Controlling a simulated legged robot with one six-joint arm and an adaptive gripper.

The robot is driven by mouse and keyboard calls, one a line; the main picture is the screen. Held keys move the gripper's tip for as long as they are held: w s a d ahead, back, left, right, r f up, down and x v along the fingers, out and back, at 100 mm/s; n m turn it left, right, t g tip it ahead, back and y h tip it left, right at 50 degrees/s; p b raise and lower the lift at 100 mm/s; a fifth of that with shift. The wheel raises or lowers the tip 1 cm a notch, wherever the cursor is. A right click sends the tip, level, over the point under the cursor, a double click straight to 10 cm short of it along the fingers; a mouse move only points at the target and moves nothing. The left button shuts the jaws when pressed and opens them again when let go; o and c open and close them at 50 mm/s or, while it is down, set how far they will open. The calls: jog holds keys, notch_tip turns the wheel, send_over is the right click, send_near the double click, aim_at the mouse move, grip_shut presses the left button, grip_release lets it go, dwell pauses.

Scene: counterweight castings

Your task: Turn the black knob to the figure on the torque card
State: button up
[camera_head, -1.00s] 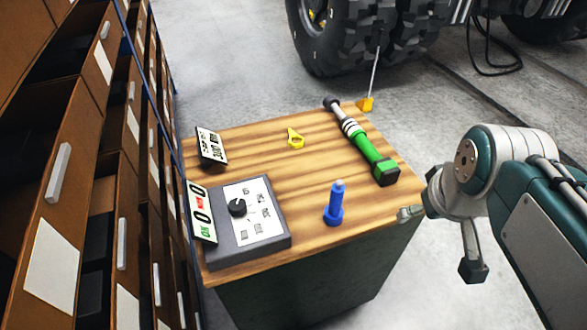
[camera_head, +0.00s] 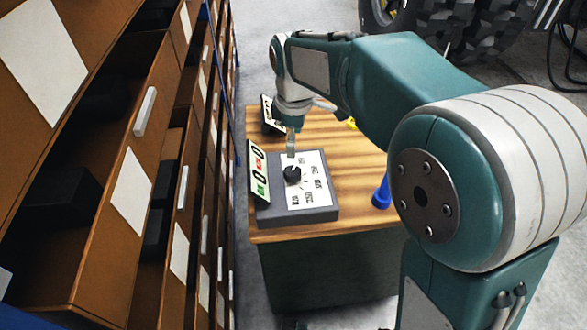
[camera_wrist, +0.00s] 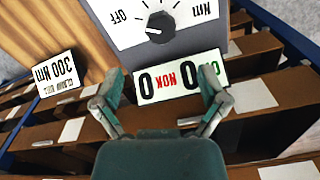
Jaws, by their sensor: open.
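The black knob (camera_head: 292,174) sits on the white face of a grey control box (camera_head: 323,215). In the wrist view the knob (camera_wrist: 160,27) is at the top, and its pale mark appears to point to the OFF side. The torque card (camera_wrist: 57,74) reads 300 Nm in the wrist view. In the head view the card (camera_head: 268,118) is partly hidden by my arm. My gripper (camera_head: 291,143) hangs just above and behind the knob, apart from it. In the wrist view my gripper (camera_wrist: 165,88) has its fingers spread and empty.
A counter sign (camera_head: 258,171) with OK, NOK and two zeros stands at the box's left edge. A blue tool (camera_head: 382,192) stands on the wooden table (camera_head: 345,140), partly behind my arm. Open brown drawers (camera_head: 125,190) line the left side close to the table.

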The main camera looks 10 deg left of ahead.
aim_at(293, 171)
jog(key=f, duration=0.8)
jog(key=shift+a+f, duration=0.25)
jog(key=shift+f, duration=0.15)
jog(key=shift+d+f, duration=0.15)
jog(key=shift+f, duration=0.3)
jog(key=shift+c, duration=0.3)
jog(key=c, duration=1.1)
